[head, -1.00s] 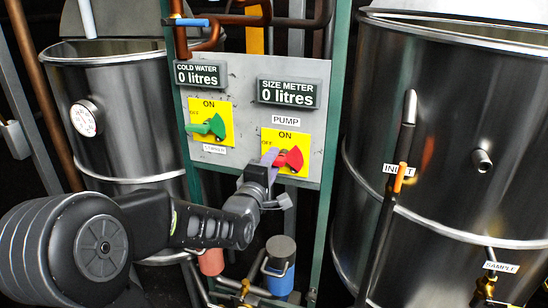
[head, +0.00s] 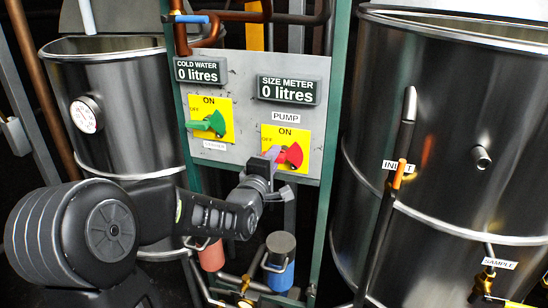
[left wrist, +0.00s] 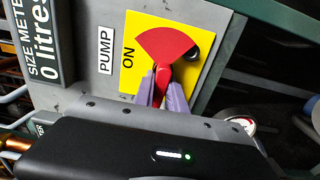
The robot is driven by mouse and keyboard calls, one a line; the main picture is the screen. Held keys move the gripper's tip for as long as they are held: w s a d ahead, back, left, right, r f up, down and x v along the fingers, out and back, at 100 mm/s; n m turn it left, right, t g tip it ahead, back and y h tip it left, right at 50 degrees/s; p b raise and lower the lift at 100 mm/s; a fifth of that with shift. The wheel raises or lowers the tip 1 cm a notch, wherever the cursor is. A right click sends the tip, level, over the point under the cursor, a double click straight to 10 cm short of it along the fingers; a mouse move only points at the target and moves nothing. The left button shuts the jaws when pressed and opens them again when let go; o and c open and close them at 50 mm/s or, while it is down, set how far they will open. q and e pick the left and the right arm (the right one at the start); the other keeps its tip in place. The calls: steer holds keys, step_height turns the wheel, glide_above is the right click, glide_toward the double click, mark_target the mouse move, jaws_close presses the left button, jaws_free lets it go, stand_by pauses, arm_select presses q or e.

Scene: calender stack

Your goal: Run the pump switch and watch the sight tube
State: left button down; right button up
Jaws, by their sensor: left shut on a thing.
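The red pump switch (head: 290,155) is on a yellow ON/OFF plate (head: 304,135) under the PUMP label, on the grey panel. Its fan-shaped knob also shows in the left wrist view (left wrist: 166,45). My left gripper (head: 272,154) is shut on the narrow handle of this switch. In the left wrist view its two purple-grey fingers (left wrist: 162,90) lie on either side of the red handle. The size meter (head: 289,90) above reads 0 litres. I cannot make out a sight tube for certain. My right gripper is not in view.
A green switch (head: 211,124) sits to the left, below the cold water meter (head: 200,71), which reads 0 litres. Steel tanks stand left (head: 130,135) and right (head: 450,130).

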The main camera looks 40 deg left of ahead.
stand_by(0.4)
arm_select(q)
steer(key=shift+f+m+b, duration=0.1)
steer(key=shift+m+b, duration=0.3)
steer(key=shift+b, duration=0.45)
steer(key=m+b, duration=0.4)
steer(key=b, duration=0.1)
steer(key=m+b, duration=0.2)
steer(key=b, duration=0.1)
steer(key=shift+d+r, duration=0.2)
steer(key=shift+r, duration=0.1)
steer(key=shift+m+b, duration=0.6)
steer(key=shift+b, duration=0.05)
steer(key=shift+w+d+r+m+b, duration=0.1)
steer(key=shift+r+m+b, duration=0.1)
steer(key=shift+m+b, duration=0.6)
steer(key=m, duration=0.2)
steer(key=shift+d+r+m+b, duration=0.15)
steer(key=shift+r+m+b, duration=0.05)
steer(key=shift+m+b, duration=0.2)
steer(key=m, duration=0.5)
steer(key=shift+w+d+r+m+b, duration=0.2)
steer(key=shift+d+m+b, duration=0.1)
steer(key=shift+d+b, duration=0.1)
